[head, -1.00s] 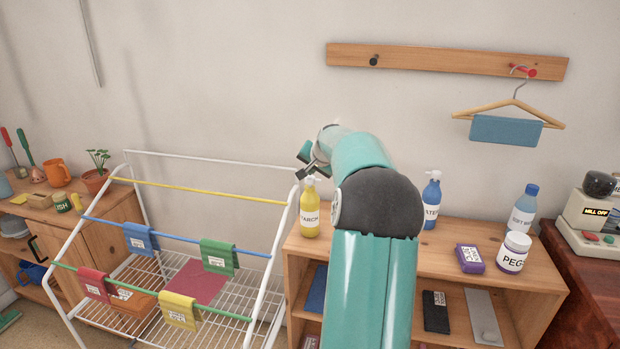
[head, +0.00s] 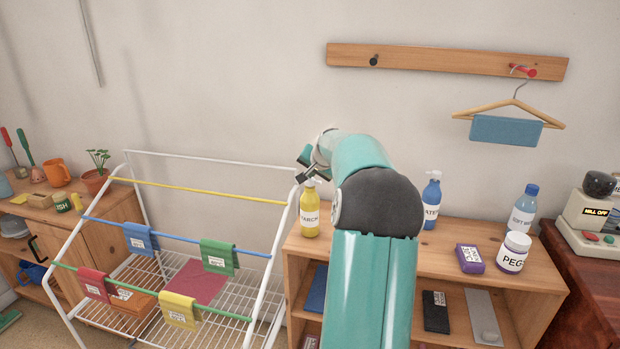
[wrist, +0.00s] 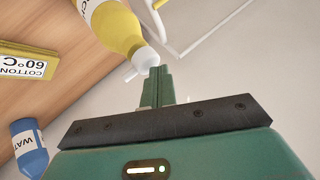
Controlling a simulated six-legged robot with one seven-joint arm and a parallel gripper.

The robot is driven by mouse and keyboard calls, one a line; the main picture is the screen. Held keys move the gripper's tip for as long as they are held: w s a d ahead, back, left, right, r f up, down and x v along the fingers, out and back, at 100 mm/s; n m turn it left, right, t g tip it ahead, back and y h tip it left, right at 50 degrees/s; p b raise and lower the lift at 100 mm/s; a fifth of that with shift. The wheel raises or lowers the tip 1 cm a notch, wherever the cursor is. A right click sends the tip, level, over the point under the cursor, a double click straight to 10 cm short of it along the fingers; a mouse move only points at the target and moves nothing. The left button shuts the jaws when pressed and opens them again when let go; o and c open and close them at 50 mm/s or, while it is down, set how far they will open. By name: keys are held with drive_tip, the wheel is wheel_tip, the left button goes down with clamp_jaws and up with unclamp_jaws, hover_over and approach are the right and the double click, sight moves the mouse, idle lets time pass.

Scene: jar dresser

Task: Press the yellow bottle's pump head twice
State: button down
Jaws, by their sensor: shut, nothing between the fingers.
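The yellow bottle (head: 309,214) with a starch label and a white pump head stands upright at the left end of the wooden shelf top. My gripper (head: 302,176) is directly above it, fingers pointing down at the pump head. In the wrist view the shut fingers (wrist: 156,72) of my gripper are at the white pump head (wrist: 145,57) of the yellow bottle (wrist: 112,25). They look in contact or very close; I cannot tell which. Nothing is between the fingers.
A white drying rack (head: 283,232) stands close to the yellow bottle's left.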

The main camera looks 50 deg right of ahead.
sight(311, 181)
drive_tip(key=shift+f, duration=0.35)
idle(0.4)
drive_tip(key=shift+r, duration=1.3)
drive_tip(key=shift+r, duration=0.1)
drive_tip(key=shift+r, duration=2.45)
wheel_tip(311, 181, up, 4)
drive_tip(key=shift+f, duration=0.1)
drive_tip(key=shift+f, duration=0.1)
idle(0.3)
